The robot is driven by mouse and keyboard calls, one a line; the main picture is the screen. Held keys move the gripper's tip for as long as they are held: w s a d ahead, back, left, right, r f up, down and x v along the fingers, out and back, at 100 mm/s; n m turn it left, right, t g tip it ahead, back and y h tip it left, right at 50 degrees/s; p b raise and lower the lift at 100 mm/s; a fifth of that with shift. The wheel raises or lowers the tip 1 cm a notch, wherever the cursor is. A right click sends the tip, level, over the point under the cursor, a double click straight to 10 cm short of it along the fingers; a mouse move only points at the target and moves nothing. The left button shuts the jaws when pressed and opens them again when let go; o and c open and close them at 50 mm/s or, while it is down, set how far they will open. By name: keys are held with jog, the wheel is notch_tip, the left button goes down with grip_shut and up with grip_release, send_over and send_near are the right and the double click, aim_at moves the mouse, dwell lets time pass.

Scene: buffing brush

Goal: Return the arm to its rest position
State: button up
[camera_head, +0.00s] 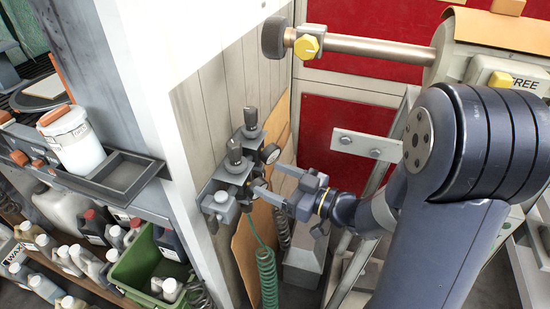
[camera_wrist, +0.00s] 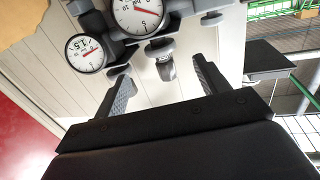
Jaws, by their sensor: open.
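My gripper (camera_head: 272,183) is at the end of my dark arm, beside the valve and gauge assembly (camera_head: 237,160) on the pale panelled wall. Its two fingers point left toward the assembly and stand apart. In the wrist view my gripper (camera_wrist: 163,85) is open, with nothing seen between the ribbed fingers. Two round white gauges (camera_wrist: 138,14) with red needles are just beyond the fingertips. A grey fitting (camera_wrist: 162,58) sits ahead of the gap between the fingers. I cannot tell whether a finger touches the assembly.
A green coiled hose (camera_head: 267,275) hangs below the valves. A machine with a brush shaft (camera_head: 370,48) and yellow knob (camera_head: 306,46) stands at the upper right. A metal frame (camera_head: 366,145) is behind my arm. Shelves with bottles and a green crate (camera_head: 135,270) are at the left.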

aim_at(240, 163)
jog(key=x, duration=1)
jog(key=shift+a+r, duration=0.1)
jog(key=shift+a, duration=0.05)
jog(key=shift+w+a+r, duration=0.2)
jog(key=shift+w+a, duration=0.05)
jog(key=shift+d+r+p, duration=0.1)
jog(key=shift+r+p, duration=0.25)
jog(key=shift+p, duration=0.05)
